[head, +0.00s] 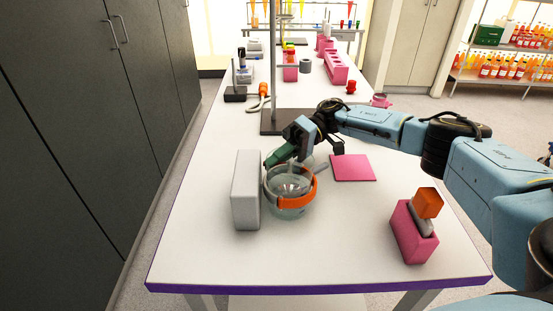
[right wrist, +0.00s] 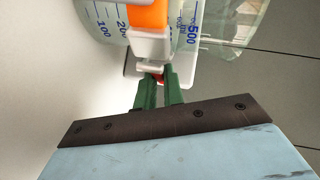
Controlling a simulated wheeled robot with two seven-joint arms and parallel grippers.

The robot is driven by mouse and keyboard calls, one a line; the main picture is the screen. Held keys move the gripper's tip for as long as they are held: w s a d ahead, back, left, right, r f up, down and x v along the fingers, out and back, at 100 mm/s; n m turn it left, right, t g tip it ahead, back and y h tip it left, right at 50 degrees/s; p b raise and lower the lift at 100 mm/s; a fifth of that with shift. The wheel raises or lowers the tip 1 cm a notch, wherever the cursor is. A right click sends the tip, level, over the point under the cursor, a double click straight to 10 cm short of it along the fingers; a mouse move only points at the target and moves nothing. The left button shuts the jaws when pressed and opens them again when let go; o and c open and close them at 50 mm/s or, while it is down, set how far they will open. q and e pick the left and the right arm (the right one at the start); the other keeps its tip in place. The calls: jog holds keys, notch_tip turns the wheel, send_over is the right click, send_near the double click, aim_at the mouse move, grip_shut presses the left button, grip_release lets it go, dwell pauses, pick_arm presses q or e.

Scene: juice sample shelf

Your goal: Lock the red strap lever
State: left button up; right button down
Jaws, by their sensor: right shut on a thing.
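A clear glass beaker (head: 290,187) with an orange strap (head: 297,203) around it stands on the white table. In the right wrist view the beaker (right wrist: 225,22) shows blue markings, and the orange strap (right wrist: 148,14) runs down to a white buckle piece (right wrist: 150,46). A small red lever (right wrist: 158,77) shows just below that piece, mostly hidden by my fingertips. My right gripper (right wrist: 160,83) has its green fingers shut on the red lever. In the head view my right gripper (head: 277,158) reaches in at the beaker's back rim. My left gripper is not in view.
A grey-white block (head: 246,190) stands close left of the beaker. A pink pad (head: 353,167) lies to its right, and a pink holder (head: 410,235) with an orange-topped item stands front right. A stand base (head: 284,122) is behind. The table's front is clear.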

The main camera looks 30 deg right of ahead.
jog(key=shift+a+n+g, duration=0.1)
jog(key=shift+n+g, duration=0.4)
jog(key=shift+g, duration=0.1)
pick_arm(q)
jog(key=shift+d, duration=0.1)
pick_arm(e)
jog(key=shift+s, duration=0.1)
jog(key=c, duration=1.5)
grip_release()
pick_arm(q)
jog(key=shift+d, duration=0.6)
